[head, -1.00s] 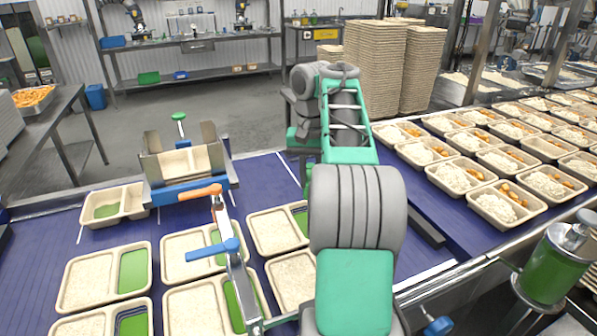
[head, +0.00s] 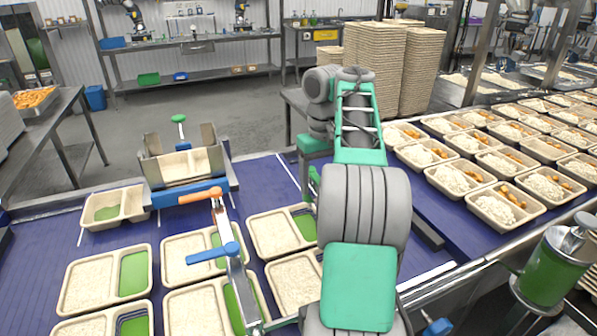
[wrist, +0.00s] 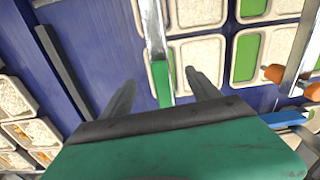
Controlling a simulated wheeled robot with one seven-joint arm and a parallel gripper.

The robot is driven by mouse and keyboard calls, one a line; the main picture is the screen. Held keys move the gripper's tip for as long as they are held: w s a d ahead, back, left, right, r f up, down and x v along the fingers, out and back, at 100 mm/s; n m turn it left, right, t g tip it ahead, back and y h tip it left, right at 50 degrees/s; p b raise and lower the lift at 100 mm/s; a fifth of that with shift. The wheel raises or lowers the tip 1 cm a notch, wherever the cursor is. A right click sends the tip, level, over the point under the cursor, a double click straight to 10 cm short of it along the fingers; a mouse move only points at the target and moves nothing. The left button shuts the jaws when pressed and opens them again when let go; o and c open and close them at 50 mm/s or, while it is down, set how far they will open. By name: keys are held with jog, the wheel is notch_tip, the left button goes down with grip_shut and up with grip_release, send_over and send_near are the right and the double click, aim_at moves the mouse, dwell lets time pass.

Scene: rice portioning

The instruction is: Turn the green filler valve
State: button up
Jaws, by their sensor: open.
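A green valve handle (wrist: 163,86) shows in the wrist view at the end of a metal bar (wrist: 155,30). My gripper (wrist: 161,90) is open, with one finger on each side of the handle in the picture. The handle's near end reaches the dark edge of the gripper body. I cannot tell how much height separates them, and no finger clearly touches it. In the head view my arm covers the gripper and most of this area.
Rice trays (head: 91,285) cover the belt. Filled trays (head: 495,207) stand at right.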

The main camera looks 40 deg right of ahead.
jog(key=o, duration=0.4)
notch_tip(320, 180, up, 8)
jog(key=p, duration=0.8)
jog(key=shift+r, duration=0.15)
